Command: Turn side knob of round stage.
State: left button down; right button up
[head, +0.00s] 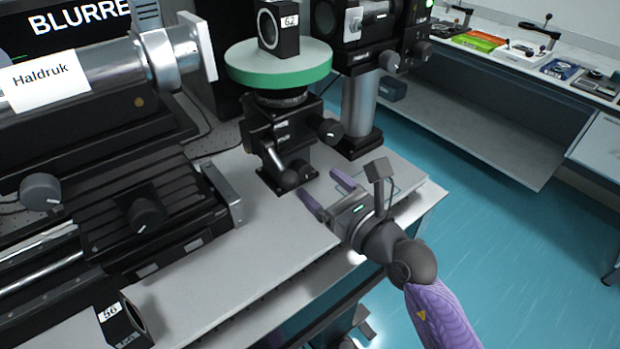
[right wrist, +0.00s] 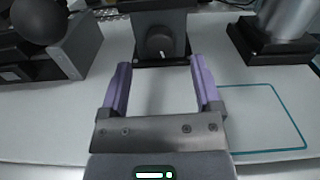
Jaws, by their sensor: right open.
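The round stage (head: 278,68) has a pale disc top with a green rim and stands on a black mount (head: 268,130). A black side knob (head: 330,131) sticks out at the mount's right. A lower black knob (head: 295,170) sits near its base. My right gripper (head: 323,190) is open and empty, low over the table in front of the mount, apart from both knobs. In the right wrist view, a dark round knob (right wrist: 160,44) with a white mark lies beyond the gap between the purple fingers (right wrist: 160,75); it appears to be the lower one. My left gripper is not in view.
A black block marked 62 (head: 279,28) stands on the disc. A post (head: 360,105) on a black base stands right of the mount. A large rail assembly (head: 140,215) with knobs fills the left.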

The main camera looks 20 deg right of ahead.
aim_at(305, 172)
jog(key=x, duration=0.3)
jog(key=shift+w+a+f+b, duration=0.1)
jog(key=shift+w+a+b, duration=0.05)
jog(key=shift+w+b, duration=0.2)
jog(key=shift+w+a, duration=0.1)
jog(key=shift+w, duration=0.15)
